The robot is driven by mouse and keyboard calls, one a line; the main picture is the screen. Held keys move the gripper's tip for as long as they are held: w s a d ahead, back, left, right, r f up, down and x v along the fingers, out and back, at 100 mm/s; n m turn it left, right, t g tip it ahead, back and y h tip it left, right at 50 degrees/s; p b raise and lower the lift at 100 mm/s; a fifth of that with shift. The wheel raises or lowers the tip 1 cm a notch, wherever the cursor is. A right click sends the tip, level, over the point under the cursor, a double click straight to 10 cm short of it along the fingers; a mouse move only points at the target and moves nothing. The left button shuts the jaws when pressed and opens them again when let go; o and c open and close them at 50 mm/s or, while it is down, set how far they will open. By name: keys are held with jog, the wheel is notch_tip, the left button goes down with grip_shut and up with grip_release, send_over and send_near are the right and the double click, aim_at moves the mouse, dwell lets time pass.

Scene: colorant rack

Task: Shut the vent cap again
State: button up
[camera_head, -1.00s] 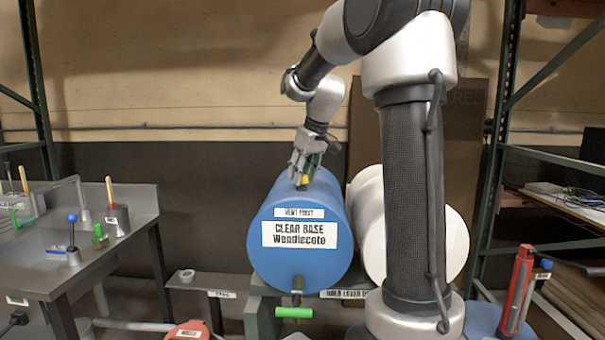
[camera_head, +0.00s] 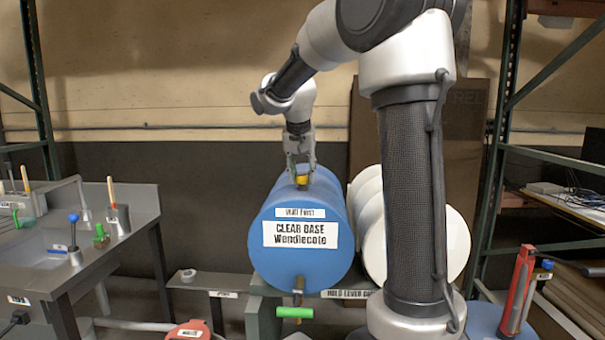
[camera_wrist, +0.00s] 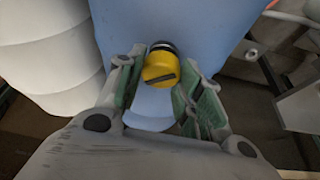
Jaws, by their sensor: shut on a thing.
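My gripper (camera_head: 300,172) points down from above and is shut on the cap. In the wrist view, the cap (camera_wrist: 160,68) shows a dark slot across its face and a black collar (camera_wrist: 164,46) behind it. My green-padded fingers stand on either side of it. The exact contact faces are partly hidden.
White drums (camera_head: 430,235) lie close to the right of the blue drum. A green-handled tap (camera_head: 295,312) hangs below its front. A grey bench (camera_head: 110,240) with small tools stands left. A red tool (camera_head: 517,290) stands at the right.

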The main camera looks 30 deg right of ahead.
jog(key=m, duration=0.2)
jog(key=m+g+h, duration=0.1)
jog(key=m, duration=0.1)
jog(key=shift+w+a+m, duration=0.1)
jog(key=shift+w+m, duration=0.05)
jog(key=shift+m, duration=0.15)
jog(key=shift+m+g, duration=0.8)
jog(key=shift+m, duration=0.8)
jog(key=o, duration=1)
jog(key=v, duration=1.2)
jog(key=shift+w+a, duration=0.1)
jog(key=shift+a, duration=0.1)
jog(key=shift+h, duration=0.3)
